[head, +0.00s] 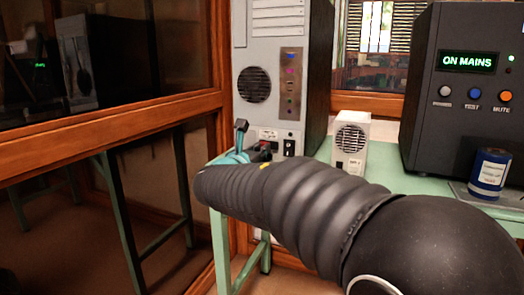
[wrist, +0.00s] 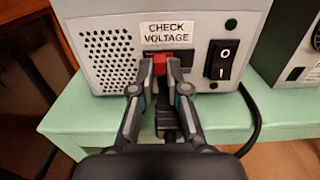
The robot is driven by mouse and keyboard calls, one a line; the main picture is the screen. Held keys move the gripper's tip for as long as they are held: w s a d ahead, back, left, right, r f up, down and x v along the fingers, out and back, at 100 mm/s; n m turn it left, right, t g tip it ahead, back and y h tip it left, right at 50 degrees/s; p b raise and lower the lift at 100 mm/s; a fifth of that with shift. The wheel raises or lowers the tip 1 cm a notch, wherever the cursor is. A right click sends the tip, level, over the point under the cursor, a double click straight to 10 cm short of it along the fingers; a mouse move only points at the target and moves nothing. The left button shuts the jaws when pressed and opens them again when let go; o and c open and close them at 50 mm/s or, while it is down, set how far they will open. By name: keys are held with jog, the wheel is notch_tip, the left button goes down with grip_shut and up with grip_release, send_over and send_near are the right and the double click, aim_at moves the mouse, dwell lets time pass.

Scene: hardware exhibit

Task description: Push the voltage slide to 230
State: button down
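The red voltage slide (wrist: 160,62) sits in a dark slot (wrist: 184,60) under a "CHECK VOLTAGE" label (wrist: 169,34) on a grey metal case (wrist: 205,22). Bare slot shows to the right of the slide. No voltage figures are readable. My gripper (wrist: 160,68) has one fingertip on each side of the slide, and the narrow gap between them looks filled by it. In the head view my gripper (head: 246,150) is at the lower front of the tall grey case (head: 262,108); my arm hides part of the area.
A black rocker switch (wrist: 222,60) is close right of the slot. A black socket or plug (wrist: 167,122) is below, between my fingers. A small white fan box (head: 350,146) and a dark "ON MAINS" unit (head: 468,130) stand right on the green bench (head: 390,178).

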jog(key=shift+d, duration=0.1)
jog(key=shift+s+d+b, duration=0.2)
jog(key=shift+d+b, duration=0.05)
jog(key=shift+d, duration=0.3)
jog(key=shift+s+d+b, duration=0.2)
jog(key=shift+d, duration=0.3)
jog(key=shift+f, duration=0.1)
jog(key=c, duration=1.2)
grip_release()
jog(key=shift+d, duration=0.2)
jog(key=shift+o, duration=0.2)
jog(key=shift+a, duration=0.15)
jog(key=shift+s+a, duration=0.1)
jog(key=shift+s, duration=0.05)
jog(key=v, duration=1.1)
jog(key=shift+s, duration=0.4)
jog(key=shift+a, duration=0.1)
